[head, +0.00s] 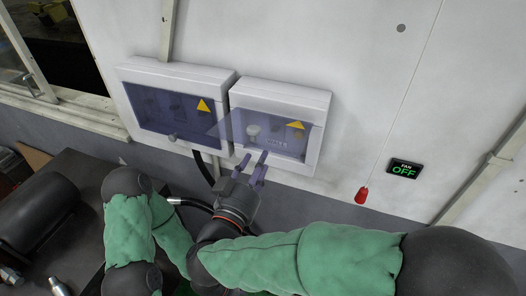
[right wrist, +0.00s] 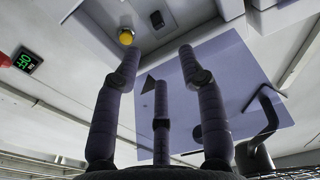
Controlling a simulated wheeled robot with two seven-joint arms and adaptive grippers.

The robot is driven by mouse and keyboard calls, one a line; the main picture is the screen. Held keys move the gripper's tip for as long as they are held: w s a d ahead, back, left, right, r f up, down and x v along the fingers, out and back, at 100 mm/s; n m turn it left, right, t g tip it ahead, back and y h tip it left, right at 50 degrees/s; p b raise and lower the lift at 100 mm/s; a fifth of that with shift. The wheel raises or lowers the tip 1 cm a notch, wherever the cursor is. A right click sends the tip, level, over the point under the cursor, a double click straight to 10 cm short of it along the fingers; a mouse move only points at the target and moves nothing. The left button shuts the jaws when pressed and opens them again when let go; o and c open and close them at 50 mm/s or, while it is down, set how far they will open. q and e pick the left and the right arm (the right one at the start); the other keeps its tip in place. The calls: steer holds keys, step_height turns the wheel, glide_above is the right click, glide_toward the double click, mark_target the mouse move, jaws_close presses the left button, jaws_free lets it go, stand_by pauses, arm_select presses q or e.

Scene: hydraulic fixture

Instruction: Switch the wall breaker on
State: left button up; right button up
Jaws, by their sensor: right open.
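Two white breaker boxes hang on the wall in the head view. The right box (head: 282,93) has a tinted see-through cover (head: 275,140) with a yellow triangle and lettering that looks like "WALL". The cover seems swung out; its sheet reaches left past the box. A pale round knob (head: 252,130) shows behind it. My right gripper (head: 252,160) is open and empty at the box's lower edge. In the right wrist view its fingers (right wrist: 157,70) point toward the cover (right wrist: 220,75), a yellow round part (right wrist: 126,37) and a small dark switch (right wrist: 157,20). My left gripper is not in view.
The left breaker box (head: 180,78) has its own tinted cover and stands close beside. A sign reading "FAN OFF" (head: 404,169) and a red handle (head: 362,195) are to the right. A dark cable (head: 203,168) runs below the boxes. A dark table (head: 75,240) is at lower left.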

steer(key=shift+s+a, duration=0.1)
steer(key=shift+s, duration=0.45)
steer(key=w+d+f+n+g+y+b, duration=0.1)
steer(key=w+f+y+b, duration=0.15)
steer(key=f, duration=0.85)
steer(key=w+d+f+n+g+y+b, duration=0.15)
steer(key=w+f+b, duration=0.25)
steer(key=f, duration=0.7)
steer(key=w+d+f+n+g+y+b, duration=0.1)
steer(key=w+d+f+g+b, duration=0.2)
steer(key=f, duration=0.8)
steer(key=s+d+f+g+y+b, duration=0.1)
steer(key=s+d+f+g+b, duration=0.15)
steer(key=f, duration=0.75)
steer(key=s+d+f+g+y+b, duration=0.1)
steer(key=f+b, duration=0.2)
steer(key=f, duration=0.8)
steer(key=s+d+f+m+g+y+b, duration=0.1)
steer(key=s+f+g+b, duration=0.3)
steer(key=s+f, duration=0.6)
steer(key=s+d+f+m+g+y+b, duration=0.1)
steer(key=s+d+f+g+b, duration=0.2)
steer(key=s+f, duration=0.6)
step_height(320, 180, down, 3)
steer(key=shift+s+d+r+g+y+b, duration=0.25)
steer(key=shift+s+g+y+b, duration=0.15)
steer(key=shift+g, duration=0.3)
